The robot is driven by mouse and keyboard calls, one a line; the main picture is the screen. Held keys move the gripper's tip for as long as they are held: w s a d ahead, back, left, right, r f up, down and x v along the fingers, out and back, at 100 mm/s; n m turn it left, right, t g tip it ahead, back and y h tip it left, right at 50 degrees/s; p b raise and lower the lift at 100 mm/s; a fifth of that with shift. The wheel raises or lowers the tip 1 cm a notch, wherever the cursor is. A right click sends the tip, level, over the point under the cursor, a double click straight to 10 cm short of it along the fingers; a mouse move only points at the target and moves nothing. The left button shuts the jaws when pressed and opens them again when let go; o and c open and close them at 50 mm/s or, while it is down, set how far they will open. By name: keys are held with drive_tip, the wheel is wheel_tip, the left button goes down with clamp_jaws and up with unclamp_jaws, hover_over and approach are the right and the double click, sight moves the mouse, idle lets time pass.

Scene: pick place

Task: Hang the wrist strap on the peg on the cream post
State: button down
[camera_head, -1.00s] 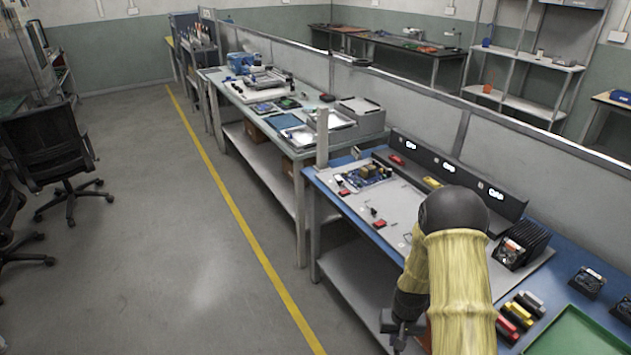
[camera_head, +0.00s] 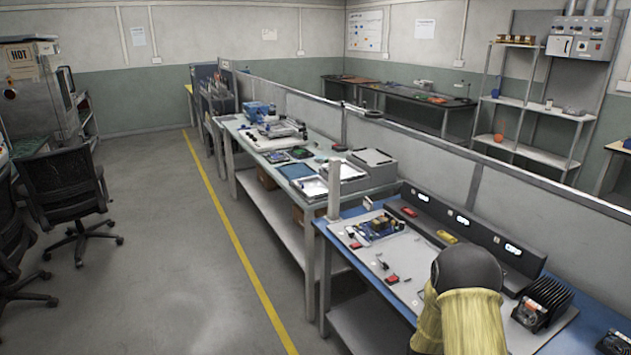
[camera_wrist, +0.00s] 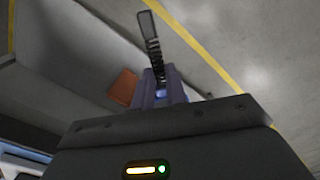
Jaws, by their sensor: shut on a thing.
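The strap hangs over the floor and bench shelf area, apart from any post. My gripper and the strap are out of sight in the head view; only my yellow-sleeved arm shows at the bottom right.
The blue bench (camera_head: 352,213) carries a pale work mat (camera_head: 405,262) with a circuit board (camera_head: 379,227) and small red parts. A dark instrument rail (camera_head: 470,232) runs along its back. A black finned block (camera_head: 544,303) stands at right.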

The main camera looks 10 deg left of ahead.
drive_tip(key=s+f+p, duration=0.4)
drive_tip(key=f+p, duration=0.2)
drive_tip(key=f, duration=0.2)
drive_tip(key=shift+w+a+r, duration=0.1)
